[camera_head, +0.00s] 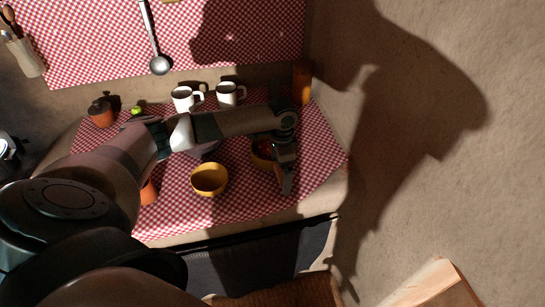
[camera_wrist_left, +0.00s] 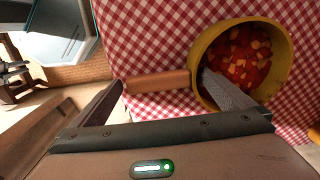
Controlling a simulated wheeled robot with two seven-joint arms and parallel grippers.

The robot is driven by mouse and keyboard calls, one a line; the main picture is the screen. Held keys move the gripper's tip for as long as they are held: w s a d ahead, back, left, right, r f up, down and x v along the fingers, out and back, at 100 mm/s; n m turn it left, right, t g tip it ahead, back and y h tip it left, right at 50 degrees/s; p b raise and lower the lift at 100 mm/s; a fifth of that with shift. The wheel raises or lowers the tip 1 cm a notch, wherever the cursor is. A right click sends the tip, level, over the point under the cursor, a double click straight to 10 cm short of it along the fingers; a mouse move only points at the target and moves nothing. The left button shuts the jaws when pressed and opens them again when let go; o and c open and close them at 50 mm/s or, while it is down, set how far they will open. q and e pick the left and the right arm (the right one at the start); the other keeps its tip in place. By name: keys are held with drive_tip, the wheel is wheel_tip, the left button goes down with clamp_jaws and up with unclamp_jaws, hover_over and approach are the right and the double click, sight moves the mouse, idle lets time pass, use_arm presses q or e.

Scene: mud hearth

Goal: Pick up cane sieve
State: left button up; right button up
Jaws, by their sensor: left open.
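I cannot pick out a cane sieve with certainty. A brown, woven-looking surface (camera_head: 285,292) shows at the bottom edge of the head view, mostly cut off. My left gripper (camera_head: 286,182) is over the right part of the checked counter. In the left wrist view its jaws (camera_wrist_left: 165,92) are open. A brown handle (camera_wrist_left: 157,82) of a yellow pan (camera_wrist_left: 283,62) with red chunks in it shows between the fingers. The right finger overlaps the pan's near rim; I cannot tell if they touch. My right gripper is not in view.
A yellow bowl (camera_head: 209,180) stands left of the pan. Two white mugs (camera_head: 186,99) (camera_head: 227,94) and an amber container (camera_head: 302,82) stand at the back. A ladle (camera_head: 159,64) hangs on the wall. A bare wall (camera_head: 420,170) closes the right side.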

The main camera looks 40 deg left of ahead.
use_arm(q)
drive_tip(key=c, duration=1.2)
drive_tip(key=shift+r, duration=0.2)
